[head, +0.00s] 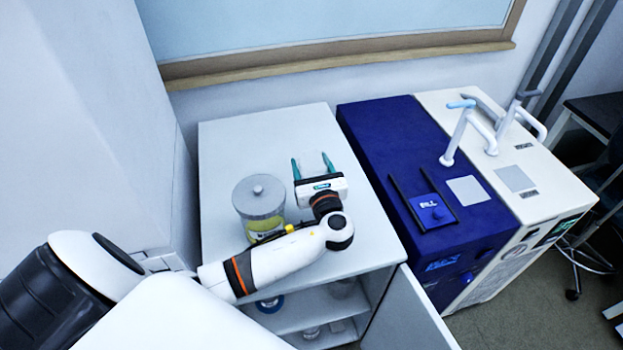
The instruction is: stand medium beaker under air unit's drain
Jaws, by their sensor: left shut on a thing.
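My left gripper (313,165) is over the white cabinet top, its two teal fingers pointing away toward the wall. It is shut on a clear, faint glass vessel (312,160), which looks like the beaker; its outline is hard to make out, and I cannot tell whether its base touches the top. To the right stand a blue unit (376,127) and a white unit (555,190) side by side, with white bent pipes on top. I cannot read which is the air unit, and I cannot make out its drain. My right gripper is not in view.
A lidded jar of yellow liquid (258,203) stands just left of my gripper. The cabinet (228,135) has an open door (410,318) at the front right and glassware on lower shelves. Its back left top is clear. A blue FILL panel (431,212) lies on the blue unit.

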